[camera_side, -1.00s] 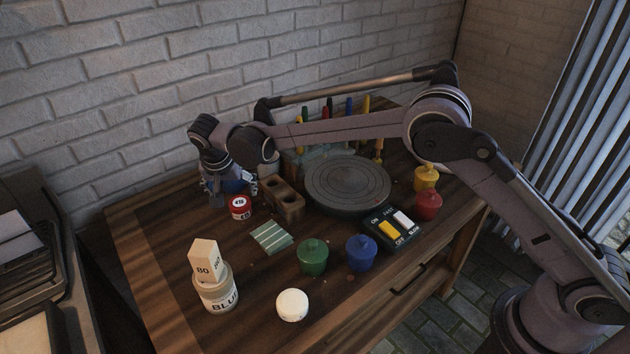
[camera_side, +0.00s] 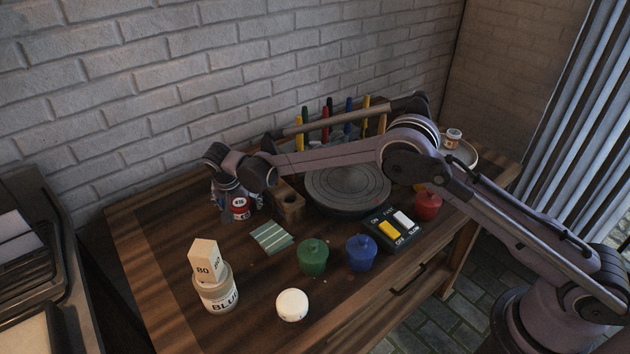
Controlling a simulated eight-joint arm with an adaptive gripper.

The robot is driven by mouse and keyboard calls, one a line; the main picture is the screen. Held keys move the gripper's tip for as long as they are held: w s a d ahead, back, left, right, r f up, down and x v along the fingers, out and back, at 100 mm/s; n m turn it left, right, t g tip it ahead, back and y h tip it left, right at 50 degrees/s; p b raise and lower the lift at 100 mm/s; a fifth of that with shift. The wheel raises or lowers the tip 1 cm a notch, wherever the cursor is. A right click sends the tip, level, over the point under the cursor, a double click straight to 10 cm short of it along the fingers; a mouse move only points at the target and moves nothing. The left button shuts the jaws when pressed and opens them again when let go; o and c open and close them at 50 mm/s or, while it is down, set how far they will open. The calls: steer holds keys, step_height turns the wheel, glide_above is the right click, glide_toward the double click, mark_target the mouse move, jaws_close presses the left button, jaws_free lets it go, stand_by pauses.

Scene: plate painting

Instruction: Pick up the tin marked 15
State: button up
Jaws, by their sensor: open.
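Another small tin (camera_side: 453,138) with a white and orange look sits on a pale round plate (camera_side: 468,155) at the back right.
A wooden block with holes (camera_side: 290,207) stands close to the right of the red tin. Beyond it is a grey turntable (camera_side: 346,208). A striped green pad (camera_side: 271,238), green pot (camera_side: 313,257), blue pot (camera_side: 361,253) and switch box (camera_side: 393,232) lie nearer the front.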

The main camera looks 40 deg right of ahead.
steer(key=c, duration=1.3)
steer(key=shift+r, duration=0.2)
